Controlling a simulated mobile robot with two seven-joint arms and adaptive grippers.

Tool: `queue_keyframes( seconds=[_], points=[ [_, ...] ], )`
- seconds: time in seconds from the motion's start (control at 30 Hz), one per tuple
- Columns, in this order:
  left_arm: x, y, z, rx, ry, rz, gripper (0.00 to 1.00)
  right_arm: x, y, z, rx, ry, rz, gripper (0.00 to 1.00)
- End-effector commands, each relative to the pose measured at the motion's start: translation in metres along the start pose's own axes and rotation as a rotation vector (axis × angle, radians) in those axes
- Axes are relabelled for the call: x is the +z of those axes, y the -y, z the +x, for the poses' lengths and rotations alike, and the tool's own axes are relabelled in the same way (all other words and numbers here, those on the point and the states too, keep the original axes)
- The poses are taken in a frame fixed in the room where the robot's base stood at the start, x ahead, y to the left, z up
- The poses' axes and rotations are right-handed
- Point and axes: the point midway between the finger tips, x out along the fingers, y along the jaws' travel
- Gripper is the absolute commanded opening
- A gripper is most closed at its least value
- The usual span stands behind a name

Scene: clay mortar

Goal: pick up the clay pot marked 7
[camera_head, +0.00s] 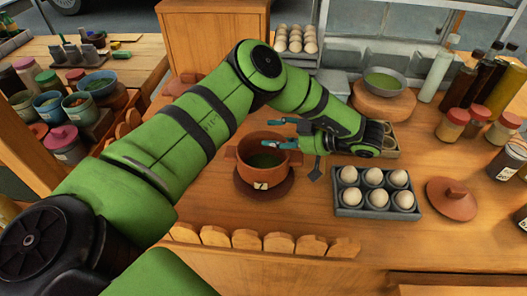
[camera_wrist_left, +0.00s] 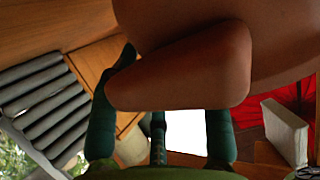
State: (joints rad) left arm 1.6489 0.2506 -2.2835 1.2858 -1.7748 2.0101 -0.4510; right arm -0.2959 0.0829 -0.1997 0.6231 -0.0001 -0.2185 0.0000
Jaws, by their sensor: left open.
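The brown clay pot marked 7 (camera_head: 246,165) stands upright on a dark red round base (camera_head: 283,188) on the wooden counter, with green contents inside. My left gripper (camera_head: 268,133) reaches in from the pot's right, with its teal fingers open at the far right rim. I cannot tell whether the fingers touch the handle. My right gripper is not in view.
A grey tray of eggs (camera_head: 377,212) sits right of the pot, with a clay lid (camera_head: 451,198) beyond it. A grey bowl (camera_head: 384,82) stands on a wooden block behind. Jars and bottles crowd the right side. A scalloped wooden edge (camera_head: 278,243) runs in front.

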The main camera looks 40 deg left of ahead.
Motion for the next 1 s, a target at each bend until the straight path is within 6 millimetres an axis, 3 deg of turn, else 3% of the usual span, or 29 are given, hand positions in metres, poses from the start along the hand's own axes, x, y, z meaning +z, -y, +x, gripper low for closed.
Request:
queue_keyframes(
  seconds=[0.33, 0.43, 0.47, 1.0],
  points=[
    [0.0005, 0.0001, 0.0096, 0.001, 0.0, -0.001, 0.47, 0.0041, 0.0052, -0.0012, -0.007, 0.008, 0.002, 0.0],
    [0.0005, 0.0001, 0.0095, 0.001, 0.0, -0.001, 0.07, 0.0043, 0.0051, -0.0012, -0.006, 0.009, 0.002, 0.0],
    [0.0004, 0.0, 0.0095, 0.001, 0.0, -0.001, 0.0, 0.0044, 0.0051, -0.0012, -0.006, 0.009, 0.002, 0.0],
    [-0.0074, -0.0008, 0.0064, 0.003, -0.003, -0.003, 0.0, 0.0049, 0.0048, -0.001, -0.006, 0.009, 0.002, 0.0]
  ],
)
